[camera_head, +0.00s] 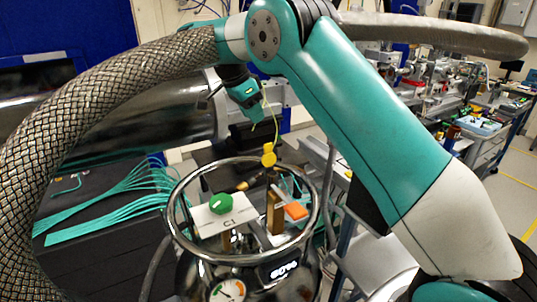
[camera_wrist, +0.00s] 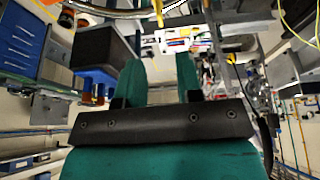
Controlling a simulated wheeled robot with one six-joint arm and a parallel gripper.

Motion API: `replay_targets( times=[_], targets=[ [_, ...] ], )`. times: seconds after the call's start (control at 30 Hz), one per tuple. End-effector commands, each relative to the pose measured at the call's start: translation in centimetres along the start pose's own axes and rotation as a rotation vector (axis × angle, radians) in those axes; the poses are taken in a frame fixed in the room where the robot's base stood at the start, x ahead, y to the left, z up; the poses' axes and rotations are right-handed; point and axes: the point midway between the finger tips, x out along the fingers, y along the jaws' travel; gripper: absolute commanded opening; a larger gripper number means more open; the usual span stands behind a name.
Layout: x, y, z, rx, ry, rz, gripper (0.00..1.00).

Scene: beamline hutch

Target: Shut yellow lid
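The yellow lid (camera_head: 268,155) is a small round cap at the back of the round metal vessel's top. It appears tipped up, standing above a brass-coloured fitting (camera_head: 243,185). A yellow piece, probably the same lid, shows at the top edge of the wrist view (camera_wrist: 159,12). My gripper (camera_head: 255,122) points down above and slightly left of the lid, clear of it. In the wrist view its two teal fingers (camera_wrist: 160,72) stand apart with nothing visible between them.
The shiny vessel (camera_head: 185,262) has a raised metal ring (camera_head: 172,200) around its top. Inside the ring are a green cap (camera_head: 221,204), an orange lid (camera_head: 296,211) and a white plate marked C1 (camera_head: 207,222). A black box with teal cables (camera_head: 100,260) stands left.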

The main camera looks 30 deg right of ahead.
Motion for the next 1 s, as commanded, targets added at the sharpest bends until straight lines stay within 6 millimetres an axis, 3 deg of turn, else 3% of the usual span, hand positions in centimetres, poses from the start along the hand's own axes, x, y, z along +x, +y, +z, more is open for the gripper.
replay_targets(
  times=[0.03,0.1,0.5,0.7,0.97,1.0],
  targets=[
    [1.9,0.1,0.2,0.000,0.001,0.002,0.33],
    [3.6,0.1,0.2,0.001,0.001,0.003,0.33],
    [10.3,0.0,-0.1,-0.001,0.001,0.002,0.33],
    [11.7,0.0,-0.1,-0.001,0.000,0.000,0.33],
    [11.8,0.0,0.0,-0.001,0.000,-0.001,0.33],
    [11.8,0.0,0.0,-0.001,0.000,-0.001,0.26]
  ],
)
